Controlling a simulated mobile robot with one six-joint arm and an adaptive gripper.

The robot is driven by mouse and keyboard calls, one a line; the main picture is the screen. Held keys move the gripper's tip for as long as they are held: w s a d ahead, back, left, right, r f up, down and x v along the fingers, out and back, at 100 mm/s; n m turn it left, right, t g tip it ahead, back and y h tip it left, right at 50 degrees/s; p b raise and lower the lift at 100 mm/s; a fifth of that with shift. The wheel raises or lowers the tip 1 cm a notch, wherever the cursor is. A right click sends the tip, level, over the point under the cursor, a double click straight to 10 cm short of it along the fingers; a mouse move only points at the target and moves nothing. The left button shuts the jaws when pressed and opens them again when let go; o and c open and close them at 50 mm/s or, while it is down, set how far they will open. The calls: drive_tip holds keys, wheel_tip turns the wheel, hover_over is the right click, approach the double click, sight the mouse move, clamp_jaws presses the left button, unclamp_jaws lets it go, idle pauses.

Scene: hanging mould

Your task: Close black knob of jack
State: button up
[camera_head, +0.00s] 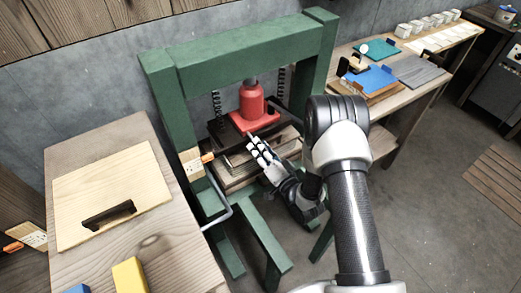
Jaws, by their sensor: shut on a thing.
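The red jack (252,106) stands upright on a dark plate inside the green press frame (240,58), under its top beam. Its wide red base faces me. My gripper (256,147) is low in front of the jack's base, with its pale fingers pointing up and left towards it. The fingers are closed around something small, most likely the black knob. The knob itself cannot be made out, as the fingers cover that spot.
Dark springs (217,106) hang beside the jack. A wooden table (85,150) with a board and black handle stands at left. A bench (398,98) with blue and teal boards stands at right. A bent metal lever (222,216) juts out at the frame's left leg.

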drive_tip(key=m, duration=0.3)
drive_tip(key=shift+m, duration=2.2)
drive_tip(key=o, duration=1.1)
drive_tip(key=shift+s, duration=0.1)
drive_tip(key=v, duration=1.2)
